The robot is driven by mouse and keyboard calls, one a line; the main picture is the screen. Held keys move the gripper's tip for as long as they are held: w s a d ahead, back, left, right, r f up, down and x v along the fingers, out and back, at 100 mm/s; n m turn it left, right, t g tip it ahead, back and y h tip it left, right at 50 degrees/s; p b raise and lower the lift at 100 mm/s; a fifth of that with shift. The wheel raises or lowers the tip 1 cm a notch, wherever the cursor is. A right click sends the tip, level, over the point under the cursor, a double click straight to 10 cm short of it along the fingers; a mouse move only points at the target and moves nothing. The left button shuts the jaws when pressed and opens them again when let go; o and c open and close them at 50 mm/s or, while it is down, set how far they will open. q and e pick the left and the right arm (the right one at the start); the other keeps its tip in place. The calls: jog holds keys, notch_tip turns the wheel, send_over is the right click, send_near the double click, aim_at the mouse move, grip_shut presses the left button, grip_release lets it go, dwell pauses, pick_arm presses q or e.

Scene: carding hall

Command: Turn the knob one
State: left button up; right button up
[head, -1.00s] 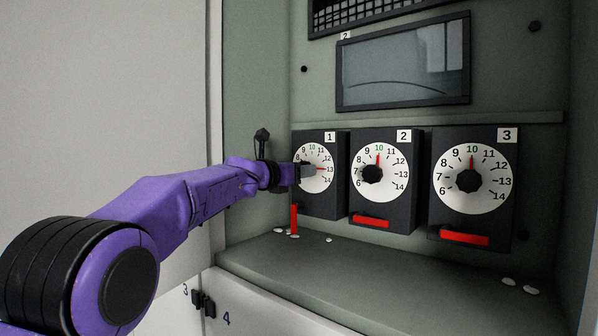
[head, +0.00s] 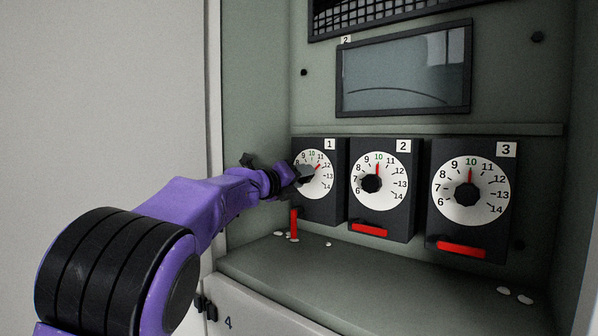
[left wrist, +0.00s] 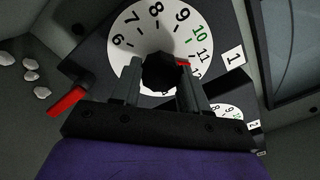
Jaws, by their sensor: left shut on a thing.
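Knob one is a black knob (left wrist: 166,72) in the middle of a white dial (head: 317,187) on the dark box marked 1. Its red pointer (left wrist: 183,64) aims up and right in the head view, near the 11 mark; the exact reading is hard to tell. My left gripper (head: 303,174) is shut on this knob, with one finger on each side of it in the left wrist view (left wrist: 158,74). The gripper hides most of the knob in the head view. A red lever (head: 294,224) under box 1 hangs straight down. My right gripper is not in view.
Knob two (head: 371,183) and knob three (head: 466,197) stand to the right, both pointing at 10. Their red levers (head: 369,229) (head: 461,249) lie flat. A dark-framed window (head: 405,75) is above. White bits (head: 515,294) lie on the otherwise clear ledge (head: 400,285).

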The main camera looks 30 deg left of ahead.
pick_arm(q)
jog(key=shift+n+p, duration=3.15)
jog(key=shift+n, duration=1.25)
jog(key=shift+d, duration=0.1)
jog(key=o, duration=1.1)
jog(key=shift+c, duration=0.2)
jog(key=s+b, duration=0.3)
jog(key=s, duration=0.7)
jog(key=shift+s+a+b, duration=0.15)
jog(key=shift+a+b, duration=0.2)
jog(key=shift+a, duration=0.05)
